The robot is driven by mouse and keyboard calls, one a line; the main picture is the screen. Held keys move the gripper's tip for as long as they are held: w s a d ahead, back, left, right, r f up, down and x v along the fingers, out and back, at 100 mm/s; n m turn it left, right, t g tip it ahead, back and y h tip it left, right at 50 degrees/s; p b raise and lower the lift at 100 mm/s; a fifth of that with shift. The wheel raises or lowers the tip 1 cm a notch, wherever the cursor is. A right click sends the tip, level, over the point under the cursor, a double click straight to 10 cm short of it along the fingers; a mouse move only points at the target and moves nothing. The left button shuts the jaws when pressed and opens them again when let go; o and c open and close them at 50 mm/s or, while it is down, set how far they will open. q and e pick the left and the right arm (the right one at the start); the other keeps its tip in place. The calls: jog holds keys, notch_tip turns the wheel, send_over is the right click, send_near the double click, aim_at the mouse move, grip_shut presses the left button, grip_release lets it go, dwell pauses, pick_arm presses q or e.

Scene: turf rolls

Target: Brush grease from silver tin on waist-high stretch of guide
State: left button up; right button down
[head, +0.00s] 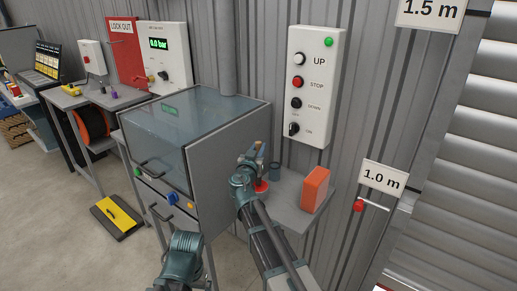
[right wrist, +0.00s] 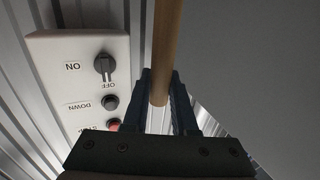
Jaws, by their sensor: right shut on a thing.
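My right gripper (head: 254,153) is shut on a light wooden handle (right wrist: 166,45), seen in the right wrist view between the fingers (right wrist: 162,88). What is at the handle's far end is out of that view. In the head view the gripper is above a small grey shelf (head: 290,212), left of the button box. A dark grey-blue cup-like tin (head: 275,171) and a red round thing (head: 261,186) are close by it; I cannot make out a clearly silver tin. The shutter guide (head: 437,120) runs up at the right, near the 1.0 m sign (head: 384,178). My left gripper is not in view.
An orange block (head: 316,189) stands on the shelf. The button box (head: 312,88) is on the wall above. A glass-topped cabinet (head: 220,150) is left of the gripper. A red-ended lever (head: 359,205) juts out below the 1.0 m sign. Shutter slats (head: 475,190) fill the right.

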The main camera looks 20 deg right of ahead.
jog(key=shift+f+b, duration=0.5)
jog(key=shift+b, duration=0.05)
dwell(1.4)
jog(key=shift+r, duration=0.1)
notch_tip(320, 180, up, 7)
jog(key=p, duration=0.7)
dwell(0.5)
